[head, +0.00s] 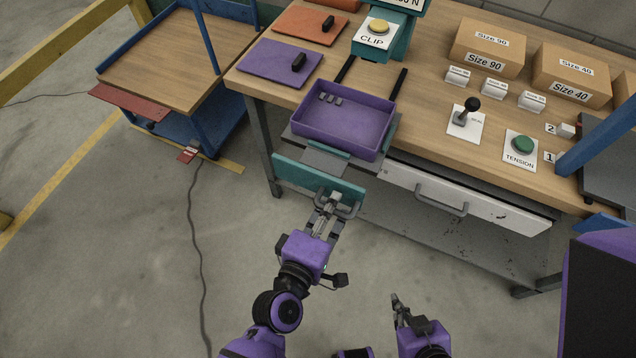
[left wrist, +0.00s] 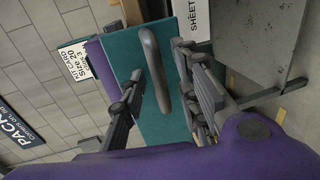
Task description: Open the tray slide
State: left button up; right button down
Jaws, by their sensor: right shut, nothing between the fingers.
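The tray slide has a teal front panel (head: 290,177) with a grey handle (head: 354,207). The panel stands forward of the bench's front edge, with a grey plate (head: 322,161) behind it. A purple tray (head: 312,140) holding several small grey pieces sits above the slide. My left gripper (head: 331,200) is at the handle. In the left wrist view its fingers are spread, one on each side of the handle (left wrist: 154,68), in front of the teal panel (left wrist: 122,48). Whether a finger touches the handle cannot be told. My right gripper (head: 396,299) is shut and empty, low and away from the bench.
A white drawer (head: 475,208) with its own handle is right of the slide. The bench top holds a joystick (head: 467,112), a green button (head: 523,145) and cardboard boxes (head: 487,48). A blue cart (head: 165,55) stands left. The floor before the bench is mostly clear.

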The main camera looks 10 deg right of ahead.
pick_arm(q)
jog(key=v, duration=1.2)
pick_arm(e)
jog(key=shift+w, duration=0.15)
jog(key=shift+a, duration=0.1)
